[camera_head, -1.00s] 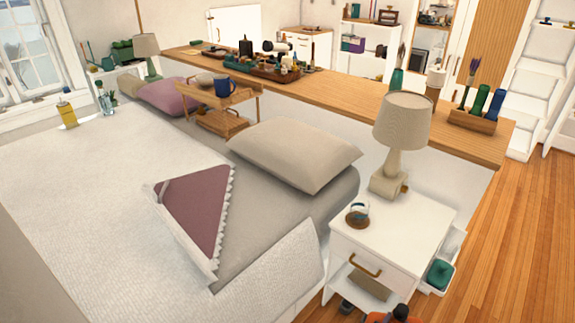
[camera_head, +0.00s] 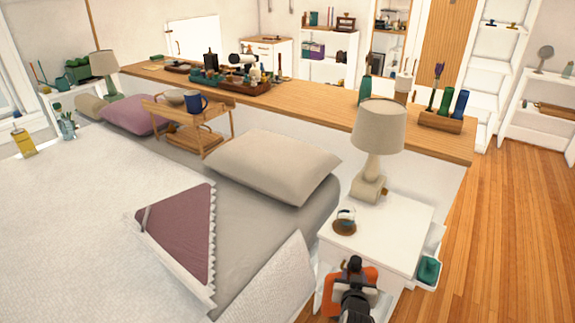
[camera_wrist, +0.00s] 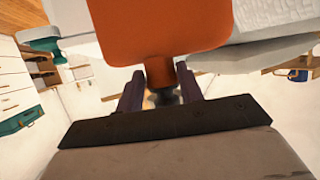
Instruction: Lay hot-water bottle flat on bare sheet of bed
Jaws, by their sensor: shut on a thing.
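An orange hot-water bottle (camera_wrist: 165,35) fills the top middle of the wrist view, its narrow neck between my fingers. My gripper (camera_wrist: 160,88) is shut on that neck. In the head view my gripper (camera_head: 354,270) is at the bottom, right of the bed and in front of the nightstand, hiding most of the orange bottle (camera_head: 371,274). The bed (camera_head: 70,215) fills the left. Its bare grey sheet (camera_head: 250,222) shows between the folded-back cover and the beige pillow (camera_head: 275,165). The bottle is apart from this sheet.
A white nightstand (camera_head: 400,222) bears a lamp (camera_head: 379,140) and a small glass on a coaster (camera_head: 345,220). A mauve folded corner (camera_head: 180,235) lies on the bed. A wooden tray stand (camera_head: 190,128) with a blue mug stands by the pillows. Wood floor is clear at right.

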